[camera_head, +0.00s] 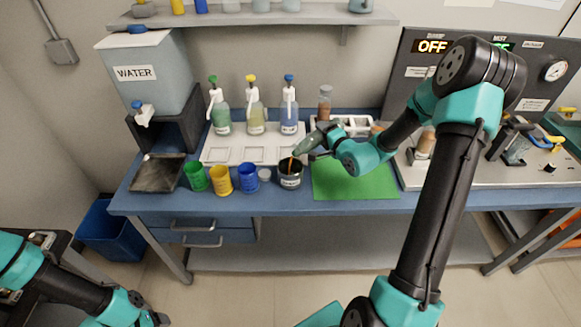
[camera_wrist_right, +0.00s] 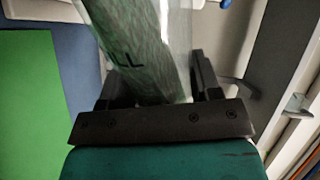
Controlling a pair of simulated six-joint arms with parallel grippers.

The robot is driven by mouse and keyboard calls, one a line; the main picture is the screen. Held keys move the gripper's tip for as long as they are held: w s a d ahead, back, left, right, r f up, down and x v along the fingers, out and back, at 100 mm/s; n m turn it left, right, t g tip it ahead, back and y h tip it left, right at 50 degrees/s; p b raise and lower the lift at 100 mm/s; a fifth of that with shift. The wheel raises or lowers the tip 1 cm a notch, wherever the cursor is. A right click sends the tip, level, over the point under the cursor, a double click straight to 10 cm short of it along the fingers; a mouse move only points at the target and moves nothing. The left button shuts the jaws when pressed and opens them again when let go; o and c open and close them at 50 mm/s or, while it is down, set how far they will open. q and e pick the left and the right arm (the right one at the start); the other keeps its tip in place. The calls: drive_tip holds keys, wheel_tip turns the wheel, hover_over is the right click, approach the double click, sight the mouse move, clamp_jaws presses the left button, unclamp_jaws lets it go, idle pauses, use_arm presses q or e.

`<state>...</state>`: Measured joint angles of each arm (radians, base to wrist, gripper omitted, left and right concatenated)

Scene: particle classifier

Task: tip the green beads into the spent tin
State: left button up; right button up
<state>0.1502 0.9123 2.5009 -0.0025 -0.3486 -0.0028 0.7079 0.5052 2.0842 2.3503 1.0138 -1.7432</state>
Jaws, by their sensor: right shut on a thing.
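The right gripper (camera_head: 318,152) is shut on a clear vial of green beads (camera_head: 305,144), which is tilted with its lower end to the left, above the dark tin. In the right wrist view the vial (camera_wrist_right: 150,45) sits between the fingers (camera_wrist_right: 165,85), with green contents and part of a label showing. The dark tin with a white label (camera_head: 290,182) stands on the blue bench; its label is too small to read. A thin orange streak shows at the tin's mouth; I cannot tell what it is. The left gripper (camera_head: 158,319) is at the bottom left, away from the bench.
Green (camera_head: 196,177), yellow (camera_head: 221,181) and blue (camera_head: 248,179) cups stand left of the tin, with a small grey lid (camera_head: 265,174) beside it. Pump bottles stand behind on a white tray (camera_head: 215,156). A green mat (camera_head: 352,183) lies to the right, mostly clear.

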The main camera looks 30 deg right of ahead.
drive_tip(key=shift+a+r+n+h, duration=0.15)
drive_tip(key=shift+a+r+n, duration=0.2)
drive_tip(key=shift+r+n, duration=0.25)
drive_tip(key=shift+a+r+n+h, duration=0.15)
drive_tip(key=shift+a+r+n, duration=0.15)
drive_tip(key=shift+r+n, duration=0.3)
idle(2.5)
drive_tip(key=shift+a+r+n, duration=0.65)
drive_tip(key=shift+r+n, duration=0.05)
drive_tip(key=shift+r, duration=0.2)
idle(1.0)
drive_tip(key=shift+d+f+m, duration=0.5)
drive_tip(key=shift+f+m, duration=0.2)
drive_tip(key=shift+f, duration=0.05)
drive_tip(key=shift+d+f+m, duration=0.5)
drive_tip(key=shift+f+m, duration=0.2)
